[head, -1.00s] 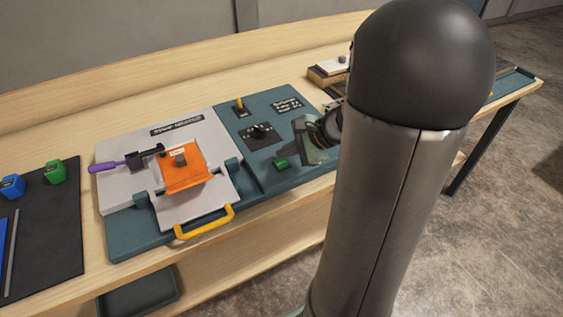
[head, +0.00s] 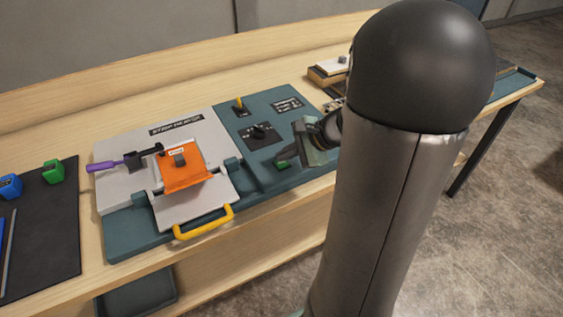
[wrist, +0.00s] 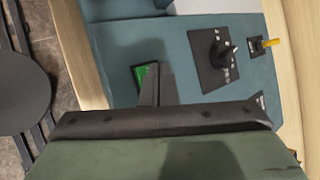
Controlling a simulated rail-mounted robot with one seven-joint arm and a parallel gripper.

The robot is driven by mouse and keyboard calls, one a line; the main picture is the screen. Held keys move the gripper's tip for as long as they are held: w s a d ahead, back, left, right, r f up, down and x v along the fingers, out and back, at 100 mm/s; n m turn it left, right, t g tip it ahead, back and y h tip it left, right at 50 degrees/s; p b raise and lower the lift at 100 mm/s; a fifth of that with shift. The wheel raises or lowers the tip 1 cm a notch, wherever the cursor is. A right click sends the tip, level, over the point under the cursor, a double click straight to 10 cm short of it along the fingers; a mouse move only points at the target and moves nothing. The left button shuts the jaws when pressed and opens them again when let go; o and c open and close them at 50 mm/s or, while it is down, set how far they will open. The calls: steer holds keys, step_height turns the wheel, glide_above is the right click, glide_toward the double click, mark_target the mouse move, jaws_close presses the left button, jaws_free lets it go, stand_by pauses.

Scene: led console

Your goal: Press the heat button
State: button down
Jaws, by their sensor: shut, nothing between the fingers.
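The green button (head: 283,164) is on the teal console (head: 262,180), low on the panel right of the grey plate, and my gripper partly covers it in the head view. In the wrist view the green button (wrist: 148,77) sits in a dark surround, beside the tip of my fingers. My gripper (wrist: 158,72) is shut and empty, above the console. Whether it touches the button cannot be told. In the head view my gripper (head: 297,156) is partly hidden by its own body.
A black dial (head: 260,132) and a yellow-tipped lever (head: 240,104) stand on the panel. Blue and green blocks lie on a black mat (head: 50,235).

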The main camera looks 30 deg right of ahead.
mark_target(286, 163)
steer(key=shift+f+b, duration=0.45)
stand_by(0.4)
steer(key=shift+r, duration=0.1)
steer(key=shift+r+p, duration=0.6)
steer(key=shift+r, duration=0.15)
step_height(286, 163, up, 5)
steer(key=p, duration=0.3)
steer(key=shift+p, duration=0.4)
stand_by(0.6)
